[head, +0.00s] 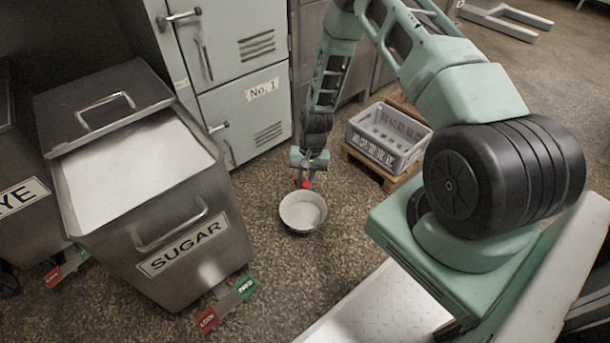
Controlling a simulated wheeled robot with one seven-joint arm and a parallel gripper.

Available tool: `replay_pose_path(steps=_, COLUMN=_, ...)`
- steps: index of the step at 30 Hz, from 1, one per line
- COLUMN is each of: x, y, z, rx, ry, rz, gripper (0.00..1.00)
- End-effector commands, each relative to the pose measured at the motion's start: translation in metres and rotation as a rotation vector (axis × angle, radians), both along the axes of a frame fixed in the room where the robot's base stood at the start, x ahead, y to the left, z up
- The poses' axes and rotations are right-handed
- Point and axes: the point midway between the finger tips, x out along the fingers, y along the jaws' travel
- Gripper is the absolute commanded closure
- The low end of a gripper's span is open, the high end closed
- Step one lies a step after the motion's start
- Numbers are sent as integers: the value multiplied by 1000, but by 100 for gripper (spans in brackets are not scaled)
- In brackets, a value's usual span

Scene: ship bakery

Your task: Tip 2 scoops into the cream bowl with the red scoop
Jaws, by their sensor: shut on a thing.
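A round bowl (283,212) with a cream-white inside and a dark outer side stands in the middle of the view, seemingly on the speckled floor. My gripper (306,172) points down just beyond the bowl's far rim. It is shut on the red scoop (304,184), of which only a small red part shows. The scoop is at or above the far rim; I cannot tell whether it touches the bowl or holds anything. Whether the pale surface in the bowl is filling or bare bowl is unclear.
A steel SUGAR bin (190,246) with white contents stands open at left, its pedals (228,303) jutting out. Behind are pale green lockers (240,110). A grey crate (388,137) sits on a wooden pallet right of the bowl.

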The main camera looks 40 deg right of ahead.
Motion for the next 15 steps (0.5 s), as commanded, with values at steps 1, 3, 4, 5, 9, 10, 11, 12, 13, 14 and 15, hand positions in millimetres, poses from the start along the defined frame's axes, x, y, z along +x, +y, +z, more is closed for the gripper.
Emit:
replay_pose_path(steps=1, x=-1, y=1, z=4, rx=-17, ry=-24, rz=1, gripper=100)
replay_pose_path(steps=3, x=-1, y=0, z=4, rx=-35, ry=-56, rz=0, gripper=100)
replay_pose_path(steps=4, x=-1, y=0, z=3, rx=-42, ry=-66, rz=0, gripper=100)
replay_pose_path(steps=5, x=-1, y=0, z=3, rx=-45, ry=-73, rz=0, gripper=100)
replay_pose_path(steps=9, x=0, y=0, z=2, rx=-52, ry=-84, rz=-1, gripper=100)
replay_pose_path(steps=10, x=0, y=0, z=2, rx=-51, ry=-83, rz=0, gripper=100)
replay_pose_path(steps=11, x=0, y=0, z=2, rx=-51, ry=-83, rz=0, gripper=100)
replay_pose_path(steps=12, x=0, y=0, z=2, rx=-51, ry=-83, rz=-1, gripper=100)
replay_pose_path(steps=13, x=0, y=0, z=2, rx=-51, ry=-83, rz=-1, gripper=100)
replay_pose_path(steps=14, x=0, y=0, z=2, rx=-52, ry=-84, rz=-1, gripper=100)
replay_pose_path(steps=15, x=0, y=0, z=2, rx=-55, ry=-88, rz=0, gripper=100)
